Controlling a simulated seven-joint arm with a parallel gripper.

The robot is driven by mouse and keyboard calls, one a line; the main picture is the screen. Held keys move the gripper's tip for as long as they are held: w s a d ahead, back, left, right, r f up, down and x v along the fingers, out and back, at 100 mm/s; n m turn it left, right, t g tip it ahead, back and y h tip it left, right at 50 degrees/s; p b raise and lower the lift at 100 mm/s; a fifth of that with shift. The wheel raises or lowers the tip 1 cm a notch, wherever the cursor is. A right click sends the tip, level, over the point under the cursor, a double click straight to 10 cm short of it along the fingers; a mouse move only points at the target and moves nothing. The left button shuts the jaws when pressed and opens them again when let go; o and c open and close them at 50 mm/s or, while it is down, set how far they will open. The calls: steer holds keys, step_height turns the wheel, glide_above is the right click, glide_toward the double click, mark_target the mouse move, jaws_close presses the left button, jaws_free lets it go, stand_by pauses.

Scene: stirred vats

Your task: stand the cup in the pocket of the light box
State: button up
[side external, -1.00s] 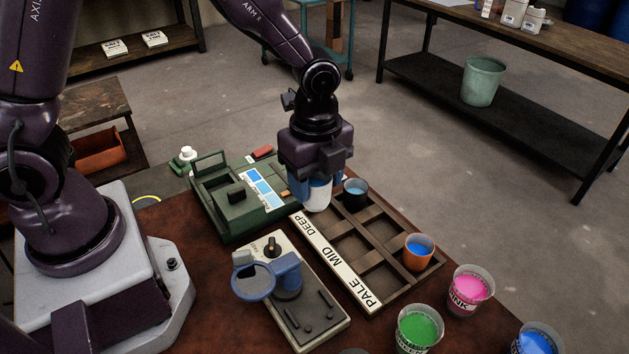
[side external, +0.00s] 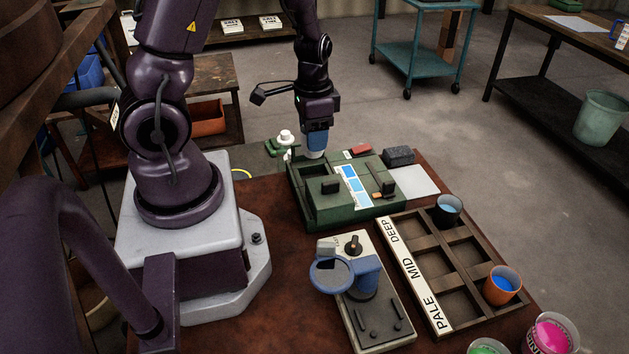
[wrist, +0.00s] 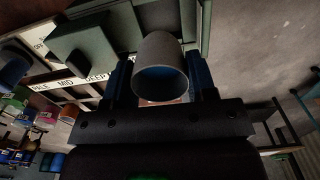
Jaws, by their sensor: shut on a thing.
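My gripper (side external: 317,142) is shut on a pale cup (side external: 314,154), its blue fingers on either side. In the side view the cup is at the back edge of the dark green light box (side external: 352,207), near its raised-walled left end. Whether it is above the pocket or behind it, and how high, I cannot tell. In the wrist view the cup (wrist: 160,68) sits between the fingers (wrist: 162,90) with its open mouth towards the camera and a bluish inside. The light box (wrist: 92,48) lies at upper left there. The pocket floor is hidden.
A wooden tray (side external: 427,244) marked DEEP, MID and PALE holds a dark cup (side external: 447,209) and an orange cup (side external: 502,285). A stirring device (side external: 362,295) stands in front of the box. A dark block (side external: 398,156) and white sheet (side external: 414,181) lie to its right.

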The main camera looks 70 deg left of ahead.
steer(key=shift+w+f, duration=0.1)
steer(key=shift+f, duration=3.85)
steer(key=shift+f, duration=0.15)
steer(key=o, duration=0.7)
step_height(320, 180, up, 12)
steer(key=shift+r, duration=0.1)
steer(key=s+d+r+t, duration=0.2)
steer(key=d+r, duration=0.5)
steer(key=r, duration=0.2)
steer(key=s+d+r+t, duration=0.3)
steer(key=d+r, duration=0.4)
steer(key=r, duration=0.2)
steer(key=shift+d+r+t, duration=0.25)
steer(key=shift+r+t, duration=0.05)
steer(key=shift+r, duration=0.05)
